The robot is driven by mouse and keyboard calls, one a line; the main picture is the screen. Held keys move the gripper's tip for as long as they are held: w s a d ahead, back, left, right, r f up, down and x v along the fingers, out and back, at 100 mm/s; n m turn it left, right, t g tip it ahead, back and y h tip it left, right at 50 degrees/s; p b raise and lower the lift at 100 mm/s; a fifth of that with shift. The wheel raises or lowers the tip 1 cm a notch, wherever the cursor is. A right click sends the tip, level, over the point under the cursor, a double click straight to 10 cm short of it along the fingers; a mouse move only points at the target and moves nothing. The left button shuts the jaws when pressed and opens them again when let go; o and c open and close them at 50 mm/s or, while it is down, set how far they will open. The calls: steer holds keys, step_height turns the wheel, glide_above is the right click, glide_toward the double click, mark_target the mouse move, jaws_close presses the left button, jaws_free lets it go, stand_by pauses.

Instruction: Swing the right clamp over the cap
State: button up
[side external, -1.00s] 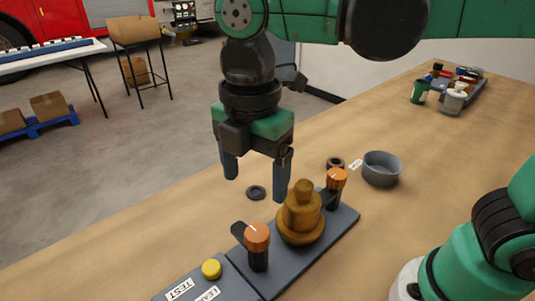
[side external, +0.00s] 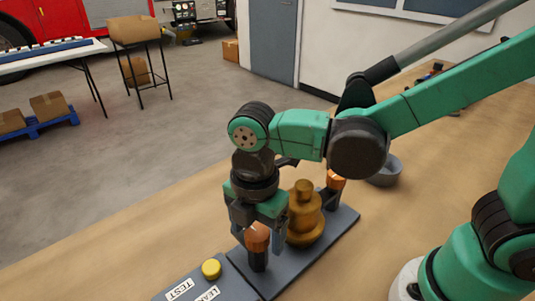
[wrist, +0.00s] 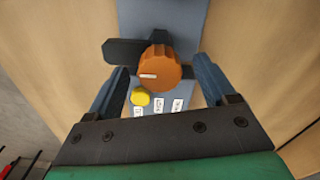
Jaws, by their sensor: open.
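Two clamps with orange knobs stand on the grey plate (side external: 285,275), on either side of a brass-coloured capped body (side external: 305,222). My gripper (side external: 258,238) is open and lowered around the nearer clamp's orange knob (side external: 257,232). In the wrist view, this knob (wrist: 157,69) sits between my gripper's (wrist: 161,75) two spread fingers, with gaps at both sides. The clamp's black bar (wrist: 124,51) points left there. The brass body is out of the wrist view.
A yellow button (side external: 211,268) sits on the panel with TEST and LEAK labels, left of the nearer clamp. A grey bowl (side external: 386,172) stands behind the plate, partly hidden by my arm. The tabletop at left is clear.

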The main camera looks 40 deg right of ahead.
jaws_close()
steer(key=shift+m, duration=0.3)
steer(key=m, duration=0.3)
steer(key=shift+m, duration=0.3)
steer(key=m, duration=1.3)
steer(key=shift+m, duration=0.3)
